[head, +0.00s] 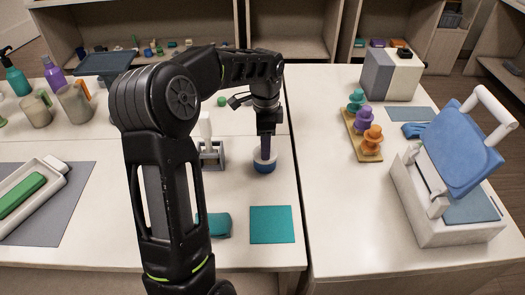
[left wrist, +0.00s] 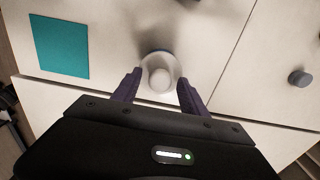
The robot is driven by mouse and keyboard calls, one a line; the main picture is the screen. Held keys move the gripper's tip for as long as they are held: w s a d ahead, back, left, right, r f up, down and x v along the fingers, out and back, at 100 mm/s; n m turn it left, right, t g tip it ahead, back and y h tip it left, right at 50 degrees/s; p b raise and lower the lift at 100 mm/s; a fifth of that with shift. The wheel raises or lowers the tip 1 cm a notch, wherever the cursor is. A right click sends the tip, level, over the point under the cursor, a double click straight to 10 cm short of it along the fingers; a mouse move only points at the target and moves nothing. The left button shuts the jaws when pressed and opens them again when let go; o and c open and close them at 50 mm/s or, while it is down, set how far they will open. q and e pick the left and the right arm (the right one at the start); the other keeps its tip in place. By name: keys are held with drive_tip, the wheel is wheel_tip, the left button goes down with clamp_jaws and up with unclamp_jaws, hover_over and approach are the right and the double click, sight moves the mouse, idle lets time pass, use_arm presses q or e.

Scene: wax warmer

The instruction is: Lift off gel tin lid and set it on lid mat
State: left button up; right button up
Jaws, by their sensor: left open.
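The gel tin (head: 264,166) is a small round blue container with a pale lid, standing on the white table. In the left wrist view its whitish lid (left wrist: 160,65) with a round knob shows from above, a blue rim behind it. My left gripper (head: 266,148) is right above the tin, pointing down. In the left wrist view the left gripper (left wrist: 159,77) is open, one purple finger on each side of the lid, with visible gaps. The lid mat, a flat teal square (head: 271,225), lies bare near the table's front edge; it also shows in the left wrist view (left wrist: 60,47). My right gripper is not seen.
A teal rounded object (head: 219,225) lies left of the mat, partly behind my arm. A grey holder (head: 213,158) with a white upright item stands left of the tin. A wooden rack (head: 361,138) with coloured pieces and a blue-lidded white machine (head: 440,205) stand right.

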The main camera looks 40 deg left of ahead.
use_arm(q)
drive_tip(key=shift+c, duration=0.5)
clamp_jaws()
idle(0.6)
